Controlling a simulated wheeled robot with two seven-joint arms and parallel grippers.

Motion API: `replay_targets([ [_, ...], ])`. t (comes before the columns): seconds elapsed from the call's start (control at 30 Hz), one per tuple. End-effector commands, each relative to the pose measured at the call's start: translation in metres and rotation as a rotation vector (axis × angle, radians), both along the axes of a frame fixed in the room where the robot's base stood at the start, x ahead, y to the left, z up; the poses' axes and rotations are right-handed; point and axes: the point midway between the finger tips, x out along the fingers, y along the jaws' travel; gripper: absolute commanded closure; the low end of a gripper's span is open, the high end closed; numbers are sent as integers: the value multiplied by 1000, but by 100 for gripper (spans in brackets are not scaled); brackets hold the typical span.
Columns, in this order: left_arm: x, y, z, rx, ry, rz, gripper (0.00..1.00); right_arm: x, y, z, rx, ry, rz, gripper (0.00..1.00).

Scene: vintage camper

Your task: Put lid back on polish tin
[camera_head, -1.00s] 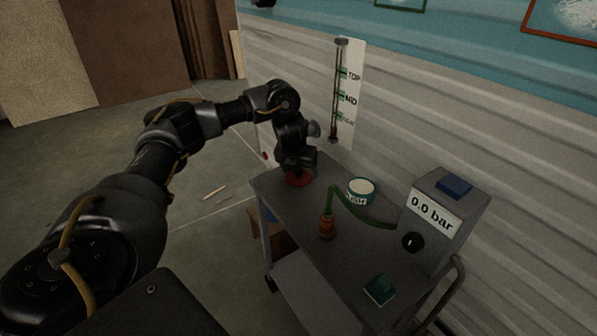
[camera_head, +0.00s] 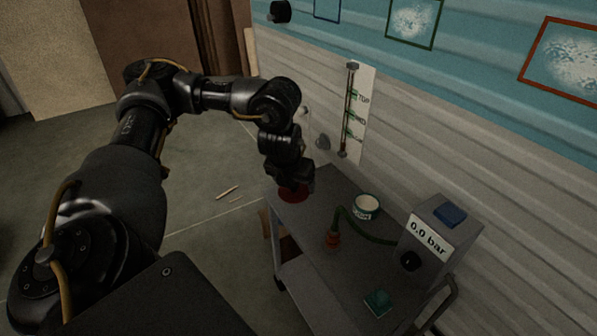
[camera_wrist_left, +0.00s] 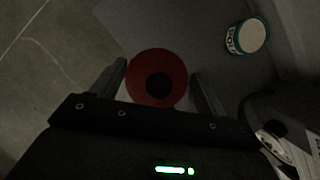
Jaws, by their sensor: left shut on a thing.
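My left gripper (camera_head: 293,186) is over the far left corner of the cart and points down. It is shut on a round red lid (camera_head: 293,194). In the left wrist view the lid (camera_wrist_left: 158,62) has a dark round middle and sits between the two fingers (camera_wrist_left: 160,88). I cannot tell whether its underside clears the cart top. An open, pale tin with a green label (camera_head: 367,207) stands upright on the cart, to the right of the gripper and apart from it. The tin also shows at the upper right of the left wrist view (camera_wrist_left: 246,37). My right gripper is out of view.
A marked strip (camera_head: 357,110) is on the wall behind.

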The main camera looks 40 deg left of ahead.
Motion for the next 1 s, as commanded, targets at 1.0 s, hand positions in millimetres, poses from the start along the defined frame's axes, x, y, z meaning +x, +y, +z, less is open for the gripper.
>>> replay_targets([
  [1.0,-46,-90,-28,10,4,1236,48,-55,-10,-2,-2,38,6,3],
])
